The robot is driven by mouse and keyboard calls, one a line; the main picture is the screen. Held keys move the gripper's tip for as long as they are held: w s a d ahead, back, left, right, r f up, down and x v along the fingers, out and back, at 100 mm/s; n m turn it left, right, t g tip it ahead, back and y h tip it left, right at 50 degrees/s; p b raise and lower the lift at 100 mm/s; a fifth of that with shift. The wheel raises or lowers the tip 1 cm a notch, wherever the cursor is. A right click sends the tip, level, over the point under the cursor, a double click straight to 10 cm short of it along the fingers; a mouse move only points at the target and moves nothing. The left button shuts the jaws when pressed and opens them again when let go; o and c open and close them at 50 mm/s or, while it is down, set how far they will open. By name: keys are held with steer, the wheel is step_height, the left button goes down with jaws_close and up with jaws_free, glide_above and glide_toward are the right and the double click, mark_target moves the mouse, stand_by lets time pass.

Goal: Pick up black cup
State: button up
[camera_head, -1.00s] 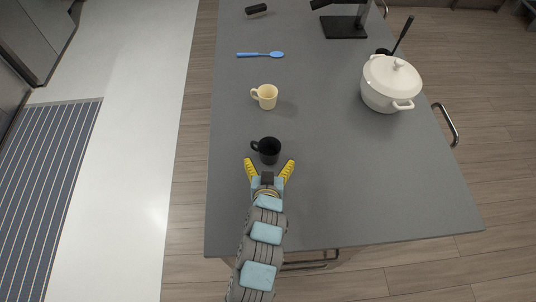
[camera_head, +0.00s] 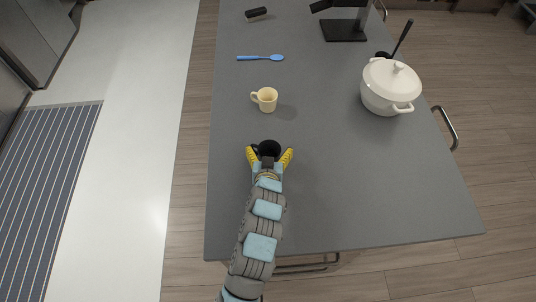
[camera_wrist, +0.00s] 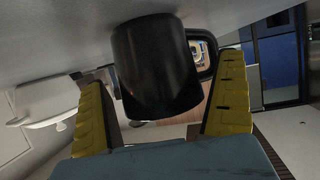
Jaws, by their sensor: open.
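The black cup (camera_head: 269,148) stands on the grey table top, at the end of my arm in the head view. My gripper (camera_head: 270,154) is open, with its yellow fingers spread on either side of the cup. In the wrist view the cup (camera_wrist: 155,68) fills the middle, between the two fingers of my gripper (camera_wrist: 165,105). Its handle (camera_wrist: 203,52) is on the side of the right-hand finger in that view. Gaps show between the cup body and the fingers. In the head view the fingers and wrist hide the cup's lower part.
A cream mug (camera_head: 265,99) stands behind the black cup. A blue spoon (camera_head: 260,57) lies farther back. A white lidded pot (camera_head: 390,88) stands at the right, with a black ladle (camera_head: 403,38) behind it. The table (camera_head: 350,180) is clear to the right of my gripper.

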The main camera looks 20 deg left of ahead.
steer(key=c, duration=1.3)
steer(key=shift+r, duration=0.1)
